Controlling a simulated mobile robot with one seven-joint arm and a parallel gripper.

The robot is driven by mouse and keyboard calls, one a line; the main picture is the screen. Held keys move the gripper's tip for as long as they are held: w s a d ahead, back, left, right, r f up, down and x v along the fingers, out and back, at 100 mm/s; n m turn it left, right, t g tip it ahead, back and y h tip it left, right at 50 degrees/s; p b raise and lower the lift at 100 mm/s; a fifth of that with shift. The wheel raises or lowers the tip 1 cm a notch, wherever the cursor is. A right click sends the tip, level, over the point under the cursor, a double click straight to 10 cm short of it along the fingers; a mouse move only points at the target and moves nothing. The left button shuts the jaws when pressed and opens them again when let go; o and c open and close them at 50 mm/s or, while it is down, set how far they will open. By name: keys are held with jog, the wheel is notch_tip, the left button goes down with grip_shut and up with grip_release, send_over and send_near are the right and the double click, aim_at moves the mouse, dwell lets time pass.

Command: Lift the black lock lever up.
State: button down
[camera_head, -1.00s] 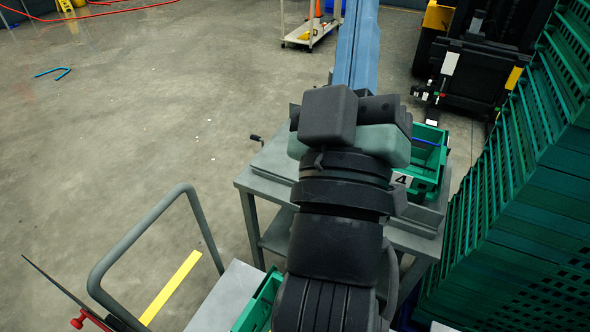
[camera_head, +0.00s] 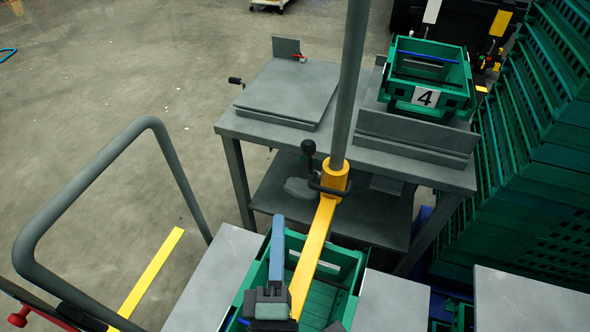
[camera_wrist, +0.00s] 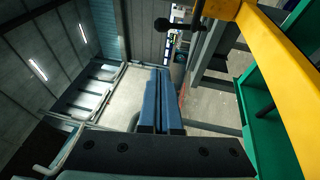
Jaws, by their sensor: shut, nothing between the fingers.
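The black lock lever (camera_head: 310,163) has a round knob at its upper end and sits at the yellow collar (camera_head: 335,180) on an upright grey pole. Its knob stands up, left of the pole. In the wrist view the black lever (camera_wrist: 163,24) shows beyond the fingertips, near the top. My gripper (camera_head: 278,220) has blue fingers, pressed together and empty. It is below and left of the lever in the head view, apart from it. The shut fingers also show in the wrist view (camera_wrist: 158,72).
A yellow bar (camera_head: 315,250) runs from the collar past my gripper's right side, over a green crate (camera_head: 345,265). A grey table (camera_head: 285,95) behind bears a green crate marked 4 (camera_head: 430,75). A grey handrail (camera_head: 100,180) curves at left. Green stacked crates (camera_head: 530,150) stand at right.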

send_near(304, 148)
jog(key=w+a, duration=0.4)
jog(key=shift+w+d+p, duration=1.3)
jog(key=shift+d+p, duration=0.2)
jog(key=shift+p, duration=0.05)
jog(key=w+p, duration=0.1)
jog(key=p, duration=0.1)
jog(key=r+p, duration=0.1)
jog(key=p, duration=0.1)
jog(key=w+d+g+p, duration=0.1)
jog(key=p, duration=0.1)
jog(key=shift+w+r+p, duration=0.3)
